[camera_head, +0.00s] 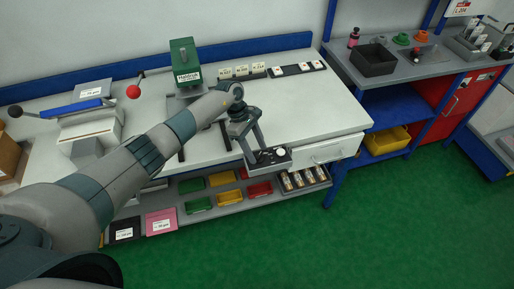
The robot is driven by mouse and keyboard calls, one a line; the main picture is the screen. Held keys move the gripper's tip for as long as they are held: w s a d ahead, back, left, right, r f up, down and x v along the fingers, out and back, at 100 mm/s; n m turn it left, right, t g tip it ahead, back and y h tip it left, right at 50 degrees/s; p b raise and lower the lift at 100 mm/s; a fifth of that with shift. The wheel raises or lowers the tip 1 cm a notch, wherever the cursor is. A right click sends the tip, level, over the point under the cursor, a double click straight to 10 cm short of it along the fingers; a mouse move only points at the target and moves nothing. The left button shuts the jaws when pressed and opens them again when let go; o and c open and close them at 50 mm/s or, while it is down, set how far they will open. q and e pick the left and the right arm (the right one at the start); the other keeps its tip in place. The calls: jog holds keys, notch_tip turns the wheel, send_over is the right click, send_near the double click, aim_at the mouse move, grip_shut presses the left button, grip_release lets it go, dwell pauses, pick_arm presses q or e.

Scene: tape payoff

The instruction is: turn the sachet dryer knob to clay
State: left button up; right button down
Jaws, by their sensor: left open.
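A small dark grey panel (270,160) is at the front edge of the light worktable. A round white knob-like part (281,152) shows near its right end. No marking on it, such as clay, can be read, and its pointing direction is too small to tell. My left gripper (256,152) points down at the left part of this panel, its two fingers apart with nothing seen between them. The fingertips are just left of the white part; whether they touch the panel cannot be told. My right gripper is not in view.
A green press (186,62) with a red-ball lever (133,91) stands at the back of the worktable. Labelled blocks (243,72) lie to its right. A drawer front (332,149) is right of the panel. Coloured bins (221,179) sit on the shelf below. The tabletop's right part is clear.

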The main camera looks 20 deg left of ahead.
pick_arm(q)
jog(key=shift+s+d+f, duration=0.1)
jog(key=shift+d+f, duration=0.1)
jog(key=shift+f, duration=0.3)
jog(key=c, duration=1)
jog(key=shift+c, duration=0.2)
